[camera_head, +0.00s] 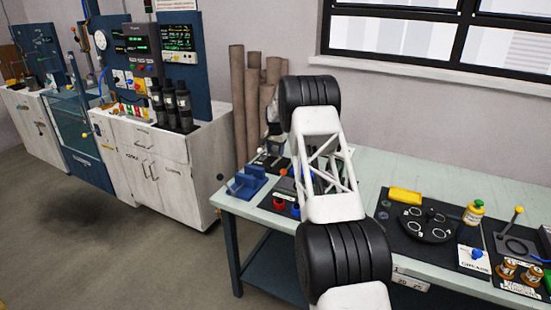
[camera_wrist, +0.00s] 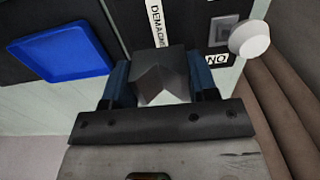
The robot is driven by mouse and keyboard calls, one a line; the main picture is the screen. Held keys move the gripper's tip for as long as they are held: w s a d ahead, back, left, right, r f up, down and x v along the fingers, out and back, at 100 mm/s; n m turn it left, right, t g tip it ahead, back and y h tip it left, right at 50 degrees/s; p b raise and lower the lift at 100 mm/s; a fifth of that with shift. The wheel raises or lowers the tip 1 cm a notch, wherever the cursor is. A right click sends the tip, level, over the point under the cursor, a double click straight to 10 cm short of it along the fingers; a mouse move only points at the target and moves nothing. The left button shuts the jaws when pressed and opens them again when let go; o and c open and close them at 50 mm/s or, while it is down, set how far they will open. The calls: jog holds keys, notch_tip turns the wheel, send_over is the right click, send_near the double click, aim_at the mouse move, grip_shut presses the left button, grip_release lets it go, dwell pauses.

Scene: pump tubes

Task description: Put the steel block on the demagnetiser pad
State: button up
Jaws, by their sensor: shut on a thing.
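The steel block (camera_wrist: 160,72) is a grey block with faceted faces in the wrist view. My gripper (camera_wrist: 161,88) is shut on it, with a blue finger at each side. The block and fingers hide part of this panel, and I cannot make out the demagnetiser pad for certain. I cannot tell how high the block is above the panel. In the head view my arm largely hides the gripper, and the block cannot be made out.
A blue tray (camera_wrist: 62,46) lies left of the block in the wrist view. To the right are a grey square plate (camera_wrist: 222,33) and a white round knob (camera_wrist: 249,39). Brown tubes (camera_head: 238,100) stand behind the bench. A dark carousel (camera_head: 426,224) sits farther right.

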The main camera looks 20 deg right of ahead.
aim_at(275, 151)
dwell(0.3)
jog(key=shift+f, duration=1.9)
jog(key=shift+f, duration=0.15)
jog(key=o, duration=1)
jog(key=shift+f, duration=0.15)
notch_tip(275, 151, up, 12)
jog(key=shift+r, duration=0.3)
jog(key=shift+s+r, duration=0.1)
